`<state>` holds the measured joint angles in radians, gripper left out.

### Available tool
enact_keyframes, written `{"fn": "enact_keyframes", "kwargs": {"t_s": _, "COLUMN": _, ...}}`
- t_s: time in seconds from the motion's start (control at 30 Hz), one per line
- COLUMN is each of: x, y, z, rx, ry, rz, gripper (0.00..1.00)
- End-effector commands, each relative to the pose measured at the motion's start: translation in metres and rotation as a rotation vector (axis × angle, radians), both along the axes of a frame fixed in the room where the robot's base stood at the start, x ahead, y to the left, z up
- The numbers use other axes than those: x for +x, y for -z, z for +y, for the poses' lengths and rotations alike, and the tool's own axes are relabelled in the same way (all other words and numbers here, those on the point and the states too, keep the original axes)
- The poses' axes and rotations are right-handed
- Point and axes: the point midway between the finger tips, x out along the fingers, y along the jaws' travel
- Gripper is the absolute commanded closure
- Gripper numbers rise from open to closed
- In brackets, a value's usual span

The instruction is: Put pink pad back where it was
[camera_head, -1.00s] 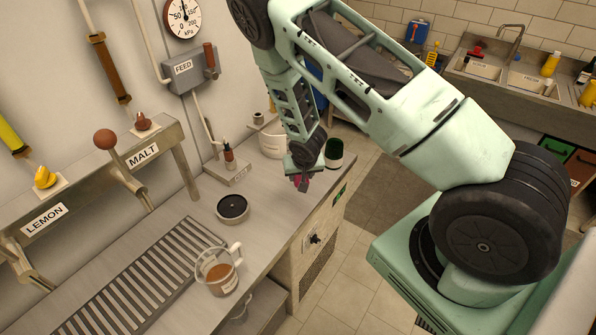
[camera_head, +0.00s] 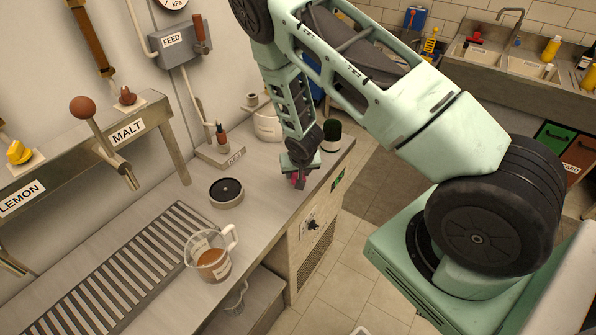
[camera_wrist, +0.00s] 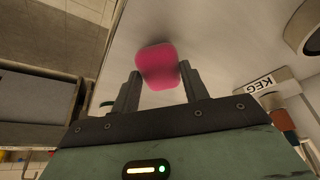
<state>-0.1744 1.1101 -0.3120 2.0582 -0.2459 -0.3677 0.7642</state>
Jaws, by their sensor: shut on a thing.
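The pink pad (camera_wrist: 158,66) is between the two fingers of my gripper (camera_wrist: 158,88) in the wrist view. My gripper is shut on it. In the head view my gripper (camera_head: 297,180) is near the front edge of the steel counter (camera_head: 268,205), with a bit of the pink pad (camera_head: 296,181) showing below it. The pad is close over the counter; I cannot tell whether it touches.
A black-topped round dish (camera_head: 226,192) and a measuring jug (camera_head: 210,258) of brown liquid stand left of my gripper. A dark green cup (camera_head: 331,135), a white pot (camera_head: 268,125) and the KEG base (camera_head: 222,155) stand behind. Bare counter lies around my gripper.

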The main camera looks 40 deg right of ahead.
Motion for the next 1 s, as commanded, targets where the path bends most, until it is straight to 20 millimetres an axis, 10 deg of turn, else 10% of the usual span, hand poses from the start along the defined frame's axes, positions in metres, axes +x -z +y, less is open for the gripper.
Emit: {"fn": "enact_keyframes", "kwargs": {"t_s": 1.0, "x": 0.0001, "y": 0.0136, "z": -0.0001, "rx": 0.0, "ry": 0.0, "rz": 0.0, "gripper": 0.88}}
